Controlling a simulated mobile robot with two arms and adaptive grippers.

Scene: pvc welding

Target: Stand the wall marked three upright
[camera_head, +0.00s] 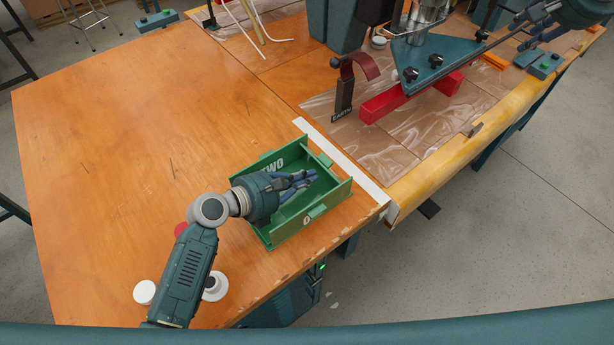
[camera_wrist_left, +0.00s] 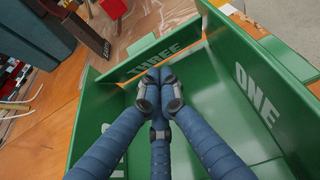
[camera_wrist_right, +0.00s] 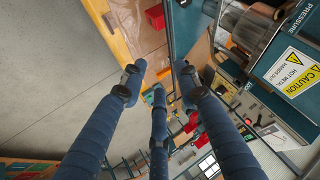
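The green wall marked THREE (camera_wrist_left: 165,57) stands at the far side of the green box in the left wrist view, and its lettering faces me. It meets the wall marked ONE (camera_wrist_left: 262,95) near the top; I cannot tell whether it is fully vertical. The wall marked TWO (camera_head: 272,166) stands on the back side in the head view. My left gripper (camera_head: 312,178) is inside the box, its fingertips together just in front of wall THREE (camera_wrist_left: 158,80), with nothing visible between them. My right gripper (camera_wrist_right: 163,85) is open and empty, away from the box.
The box sits on a wooden table (camera_head: 130,130) near its front edge. A white strip (camera_head: 345,160) lies beside it. To the right are a black EARTH stand (camera_head: 343,100), a red bar (camera_head: 385,104) and a blue plate (camera_head: 430,60). White round pieces (camera_head: 145,292) lie at lower left.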

